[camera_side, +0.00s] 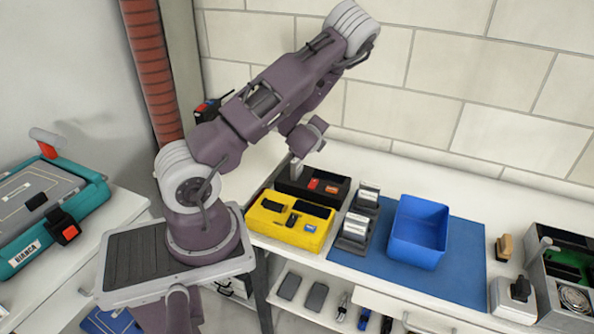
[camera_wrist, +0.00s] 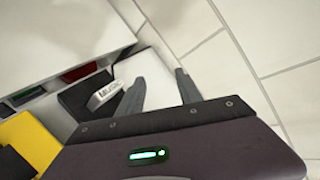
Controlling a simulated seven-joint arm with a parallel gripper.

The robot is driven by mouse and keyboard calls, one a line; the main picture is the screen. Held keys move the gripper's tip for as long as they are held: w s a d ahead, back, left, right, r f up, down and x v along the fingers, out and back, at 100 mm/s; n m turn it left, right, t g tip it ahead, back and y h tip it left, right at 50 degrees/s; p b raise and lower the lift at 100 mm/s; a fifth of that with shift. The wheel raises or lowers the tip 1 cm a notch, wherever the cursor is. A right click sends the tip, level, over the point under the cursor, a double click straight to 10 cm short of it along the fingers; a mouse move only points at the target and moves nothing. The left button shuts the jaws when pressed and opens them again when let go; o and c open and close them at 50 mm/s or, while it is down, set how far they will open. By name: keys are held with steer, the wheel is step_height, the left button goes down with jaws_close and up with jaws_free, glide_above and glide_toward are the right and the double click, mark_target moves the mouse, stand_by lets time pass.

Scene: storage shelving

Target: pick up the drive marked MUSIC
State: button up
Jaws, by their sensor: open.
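The drive marked MUSIC (camera_wrist: 106,94) shows in the wrist view as a pale label with dark letters, beside dark surfaces. My gripper (camera_wrist: 160,76) is open, with its two grey fingers apart. The label lies just left of the left finger, not between the fingers. I cannot tell whether the finger touches it. In the side view my gripper is low over the back of a black box (camera_side: 325,198), which holds a red drive (camera_side: 313,183) and an orange drive (camera_side: 332,189). I cannot make out the MUSIC label in that view.
A yellow box (camera_side: 262,217) with several drives stands in front of the black one. The brick wall (camera_side: 440,120) rises close behind.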

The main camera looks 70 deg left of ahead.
mark_target(298, 167)
steer(key=s+f+m, duration=0.1)
steer(key=a+f+m, duration=0.1)
steer(key=m, duration=0.1)
steer(key=s+a+f+m+y, duration=0.1)
steer(key=m, duration=0.1)
steer(key=shift+s+a+f+t, duration=0.15)
steer(key=shift+s+a+t, duration=0.1)
steer(key=shift+s+t, duration=0.15)
steer(key=m, duration=0.1)
steer(key=s+f+m, duration=0.1)
steer(key=f+m+t, duration=0.1)
steer(key=shift+s+d+f+m, duration=0.15)
steer(key=shift+s+d+m, duration=0.15)
steer(key=shift+s+m, duration=0.1)
steer(key=s+d+f+m, duration=0.1)
steer(key=m, duration=0.1)
steer(key=s+d+f+m+t+h, duration=0.1)
steer(key=f, duration=0.1)
steer(key=s+d+f+m+h, duration=0.1)
steer(key=m, duration=0.1)
steer(key=shift+s+d+f+m, duration=0.15)
steer(key=shift+d+m, duration=0.15)
steer(key=shift+d, duration=0.05)
steer(key=shift+f+h, duration=0.2)
steer(key=shift+h, duration=0.1)
steer(key=x, duration=0.6)
steer(key=shift+w+a, duration=0.3)
steer(key=shift+r+t, duration=0.1)
steer(key=shift+t, duration=0.2)
jaws_close()
